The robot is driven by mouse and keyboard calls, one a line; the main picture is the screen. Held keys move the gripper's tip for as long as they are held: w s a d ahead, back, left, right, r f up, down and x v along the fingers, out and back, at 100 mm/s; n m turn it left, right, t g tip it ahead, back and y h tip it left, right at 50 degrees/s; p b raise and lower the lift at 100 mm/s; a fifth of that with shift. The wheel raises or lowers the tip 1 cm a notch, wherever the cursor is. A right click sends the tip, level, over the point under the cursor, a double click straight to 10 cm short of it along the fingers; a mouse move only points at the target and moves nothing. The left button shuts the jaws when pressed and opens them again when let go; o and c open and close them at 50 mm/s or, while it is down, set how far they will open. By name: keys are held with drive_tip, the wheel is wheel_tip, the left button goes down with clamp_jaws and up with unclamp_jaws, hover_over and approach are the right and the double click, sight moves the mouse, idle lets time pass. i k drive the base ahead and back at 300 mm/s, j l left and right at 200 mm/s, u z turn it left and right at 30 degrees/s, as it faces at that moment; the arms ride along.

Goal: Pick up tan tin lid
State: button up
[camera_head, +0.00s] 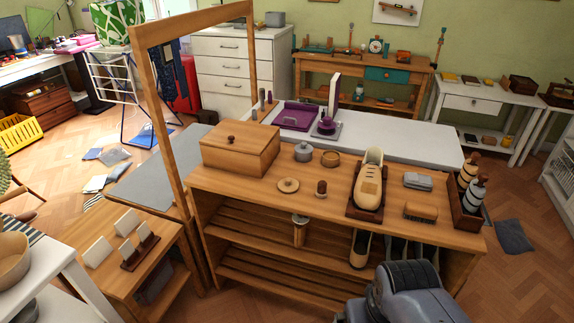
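The tan lid (288,186) is a small round disc with a knob on top. It lies flat near the left-middle of the wooden bench (235,190), in front of a large wooden box (240,148). An open round tan tin (330,158) stands behind it to the right. A grey tin with a knobbed lid (303,152) stands beside that tin. A grey part of my own body shows at the bottom right. My gripper's fingers do not show, so its place relative to the lid cannot be seen.
A small dark-knobbed item (321,188) stands just right of the lid. Further right are a tan shoe (369,182) on a dark tray, a brush (421,211), folded grey cloths (418,181) and a bottle caddy (467,213). A wooden frame (165,130) rises at the left.

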sight(288, 185)
drive_tip(key=i, duration=1.05)
